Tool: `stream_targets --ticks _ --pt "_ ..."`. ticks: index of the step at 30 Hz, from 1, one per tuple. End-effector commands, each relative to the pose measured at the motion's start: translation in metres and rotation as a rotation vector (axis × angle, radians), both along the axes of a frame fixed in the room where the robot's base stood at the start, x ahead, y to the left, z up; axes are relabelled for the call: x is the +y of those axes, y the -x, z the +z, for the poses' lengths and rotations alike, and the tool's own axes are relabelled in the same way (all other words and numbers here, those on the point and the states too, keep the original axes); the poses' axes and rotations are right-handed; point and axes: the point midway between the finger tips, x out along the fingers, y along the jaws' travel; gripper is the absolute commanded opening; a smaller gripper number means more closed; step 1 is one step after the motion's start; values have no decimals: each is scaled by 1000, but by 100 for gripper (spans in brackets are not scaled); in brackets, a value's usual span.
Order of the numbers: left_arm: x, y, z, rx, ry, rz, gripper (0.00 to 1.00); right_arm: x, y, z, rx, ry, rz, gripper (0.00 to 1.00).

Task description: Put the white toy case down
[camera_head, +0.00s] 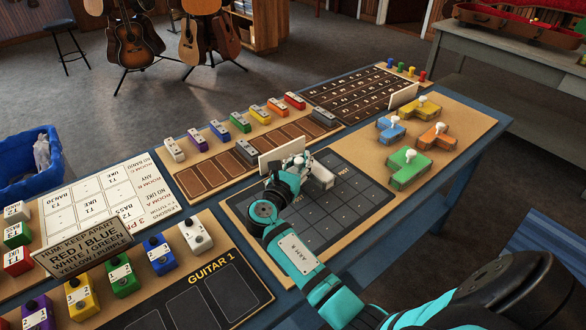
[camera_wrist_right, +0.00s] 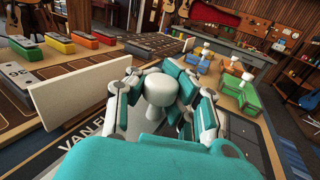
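My right gripper (camera_head: 296,172) is over the dark grid mat (camera_head: 345,205), at its back left part. The white toy case (camera_head: 322,174) shows just right of the fingers in the head view, low over the mat. In the right wrist view its white knob (camera_wrist_right: 159,88) stands between the two fingers (camera_wrist_right: 160,97), which close around it from both sides. The case's lower body is mostly hidden there, and I cannot tell whether it touches the mat. My left gripper is in neither view.
A white upright panel (camera_head: 281,156) stands close behind my right gripper. Green, orange, blue and yellow knobbed cases (camera_head: 408,168) sit on the tan board to the right. Coloured bars (camera_head: 239,122) line the back. Most mat squares in front are bare.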

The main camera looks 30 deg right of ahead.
Motion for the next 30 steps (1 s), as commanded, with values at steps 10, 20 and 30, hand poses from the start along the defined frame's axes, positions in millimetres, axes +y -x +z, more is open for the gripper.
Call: stream_targets --ticks 10,20,30 --pt "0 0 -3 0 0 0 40 11 -27 -16 4 1 1 0" --pt "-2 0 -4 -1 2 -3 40 10 -26 -38 -1 1 1 0" --pt "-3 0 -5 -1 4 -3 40 10 -26 -41 1 1 1 18"
